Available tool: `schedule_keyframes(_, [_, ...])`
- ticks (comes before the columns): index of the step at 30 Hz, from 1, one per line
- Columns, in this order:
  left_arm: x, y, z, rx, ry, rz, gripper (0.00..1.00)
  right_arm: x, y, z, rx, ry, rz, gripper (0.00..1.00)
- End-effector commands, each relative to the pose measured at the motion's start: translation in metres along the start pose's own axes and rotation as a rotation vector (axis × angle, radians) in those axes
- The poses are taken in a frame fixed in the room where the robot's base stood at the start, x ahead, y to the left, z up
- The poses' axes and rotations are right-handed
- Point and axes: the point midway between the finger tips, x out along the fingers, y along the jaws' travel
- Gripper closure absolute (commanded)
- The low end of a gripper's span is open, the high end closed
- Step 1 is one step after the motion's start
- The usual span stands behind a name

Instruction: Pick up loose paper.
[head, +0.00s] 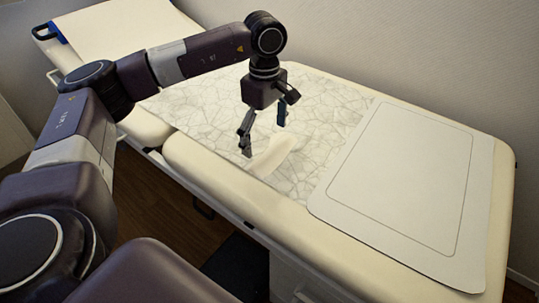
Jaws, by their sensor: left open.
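A sheet of loose paper (322,160) with a grey cracked pattern lies flat across the middle of a cream padded exam table (355,228). My left gripper (263,138) is open over the paper, its two fingers pointing down and apart. Nothing shows between the fingers. A pale smooth patch (274,155) lies on the patterned sheet just right of and below the fingers; I cannot tell whether it is a separate piece or a fold. My left arm hides part of the sheet's far left side. My right gripper is not in view.
A white mat (405,180) with rounded corners and a thin outline lies at the table's right end. A plain pale sheet (120,28) covers the raised far-left section. A wall runs close behind the table. A dark wooden floor (165,215) shows in front.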

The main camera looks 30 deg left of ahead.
Motion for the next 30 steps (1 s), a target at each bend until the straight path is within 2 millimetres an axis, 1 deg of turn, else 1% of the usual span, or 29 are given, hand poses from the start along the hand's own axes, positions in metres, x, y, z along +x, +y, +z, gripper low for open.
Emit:
schedule_keyframes(1, [0.007, -0.001, 0.000, -0.001, 0.000, -0.002, 0.07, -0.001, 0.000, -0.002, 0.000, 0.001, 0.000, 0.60])
schedule_keyframes(5, [0.022, 0.000, -0.001, -0.002, -0.001, -0.002, 0.07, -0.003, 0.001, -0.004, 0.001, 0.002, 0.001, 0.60])
schedule_keyframes(9, [0.044, 0.001, -0.002, -0.002, -0.003, -0.002, 0.07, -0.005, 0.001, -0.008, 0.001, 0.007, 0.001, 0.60])
schedule_keyframes(12, [0.057, 0.001, -0.001, -0.002, -0.005, -0.001, 0.07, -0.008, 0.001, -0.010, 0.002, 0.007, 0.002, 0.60])
schedule_keyframes(15, [0.063, 0.001, -0.002, -0.003, -0.004, -0.001, 0.07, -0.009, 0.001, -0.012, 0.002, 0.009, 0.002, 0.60])
schedule_keyframes(22, [0.063, 0.001, -0.001, -0.003, -0.005, 0.001, 0.07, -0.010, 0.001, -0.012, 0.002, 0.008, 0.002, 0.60])
schedule_keyframes(30, [0.063, 0.001, -0.001, -0.003, -0.005, 0.001, 0.37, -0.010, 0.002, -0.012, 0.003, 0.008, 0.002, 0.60])
